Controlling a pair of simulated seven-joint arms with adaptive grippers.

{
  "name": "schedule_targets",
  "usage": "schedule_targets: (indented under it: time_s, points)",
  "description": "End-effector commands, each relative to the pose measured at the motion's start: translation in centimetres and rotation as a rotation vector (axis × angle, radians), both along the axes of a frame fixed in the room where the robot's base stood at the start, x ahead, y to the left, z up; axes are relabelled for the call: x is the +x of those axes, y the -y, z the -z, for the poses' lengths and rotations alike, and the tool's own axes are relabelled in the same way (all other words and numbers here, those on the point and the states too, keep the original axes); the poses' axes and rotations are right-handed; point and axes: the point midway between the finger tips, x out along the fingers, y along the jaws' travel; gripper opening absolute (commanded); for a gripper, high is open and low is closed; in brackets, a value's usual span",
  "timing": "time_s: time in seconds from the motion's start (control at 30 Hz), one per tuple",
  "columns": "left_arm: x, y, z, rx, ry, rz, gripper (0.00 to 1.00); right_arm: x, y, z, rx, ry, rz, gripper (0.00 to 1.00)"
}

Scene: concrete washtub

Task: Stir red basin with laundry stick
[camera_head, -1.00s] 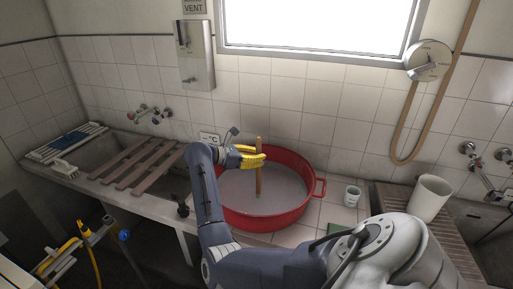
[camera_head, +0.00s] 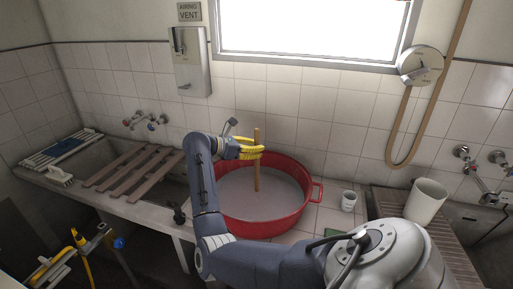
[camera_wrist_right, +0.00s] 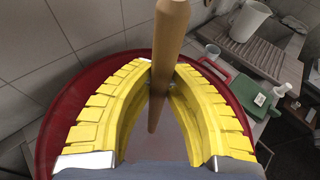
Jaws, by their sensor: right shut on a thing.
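The red basin (camera_head: 262,228) stands on the counter and holds greyish liquid (camera_head: 279,190). The wooden laundry stick (camera_head: 257,172) stands nearly upright, with its lower end in the liquid near the middle of the basin. My right gripper (camera_head: 262,150), with yellow fingers, is shut on the stick above the basin. In the right wrist view, the stick (camera_wrist_right: 168,40) passes between the yellow fingertips (camera_wrist_right: 164,78), and the red basin (camera_wrist_right: 100,70) lies below.
A small white cup (camera_head: 349,201) and a larger white container (camera_head: 426,201) stand right of the basin. A green item (camera_head: 335,233) lies in front of the small cup. A slatted wooden rack (camera_head: 135,172) lies over the sink at left. The tiled wall is close behind.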

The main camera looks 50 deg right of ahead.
Motion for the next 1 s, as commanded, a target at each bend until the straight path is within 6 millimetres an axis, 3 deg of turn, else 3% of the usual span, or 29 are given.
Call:
schedule_targets:
  time_s: [1.0]
  points:
    - [0.0,0.0,0.0,0.000,0.000,0.000,0.69,0.0,0.0,-8.6,-0.001,0.002,0.001,0.00]
